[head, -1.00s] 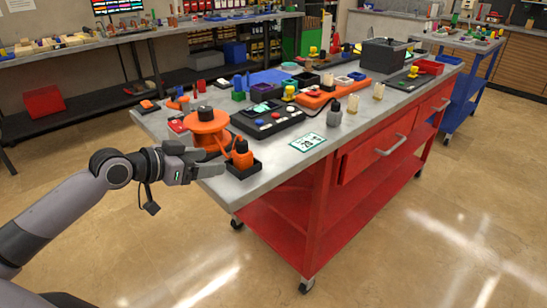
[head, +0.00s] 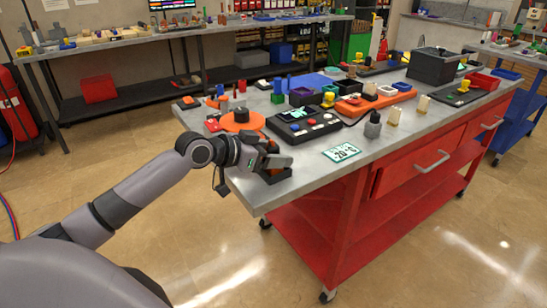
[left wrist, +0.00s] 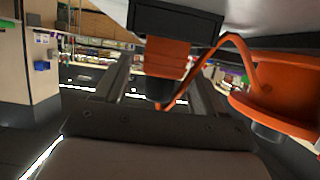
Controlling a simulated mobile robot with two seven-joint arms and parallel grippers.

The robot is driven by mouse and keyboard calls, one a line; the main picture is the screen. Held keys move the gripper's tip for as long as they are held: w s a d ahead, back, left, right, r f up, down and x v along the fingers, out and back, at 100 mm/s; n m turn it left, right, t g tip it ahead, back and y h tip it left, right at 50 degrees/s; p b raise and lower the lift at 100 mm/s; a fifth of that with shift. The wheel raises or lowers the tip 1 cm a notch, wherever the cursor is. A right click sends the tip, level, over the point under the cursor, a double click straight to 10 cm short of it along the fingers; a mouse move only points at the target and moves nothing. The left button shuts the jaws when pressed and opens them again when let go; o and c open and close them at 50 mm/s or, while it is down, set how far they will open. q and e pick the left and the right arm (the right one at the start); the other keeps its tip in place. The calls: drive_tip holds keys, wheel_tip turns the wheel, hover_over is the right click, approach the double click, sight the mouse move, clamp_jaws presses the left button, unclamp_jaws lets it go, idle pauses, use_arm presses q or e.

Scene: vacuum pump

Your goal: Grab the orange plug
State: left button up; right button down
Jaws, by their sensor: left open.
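The orange plug (left wrist: 168,58) has a dark end and an orange cable, and shows in the left wrist view seated at a black holder (left wrist: 176,22). My left gripper (left wrist: 165,92) is open, with one finger on each side of the plug's dark end. In the head view my left gripper (head: 276,161) is at the table's near left corner and hides most of the plug. Only part of the black holder shows below it. I cannot tell whether the fingers touch the plug. My right gripper is not in view.
An orange spool (head: 242,121) stands close behind the gripper; it also shows in the left wrist view (left wrist: 272,90). A black box with buttons (head: 303,124) and a sign card (head: 342,153) lie to the right on the table (head: 305,176). The front edge is clear.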

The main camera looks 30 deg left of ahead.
use_arm(q)
drive_tip(key=shift+x, duration=1.05)
drive_tip(key=c, duration=1.1)
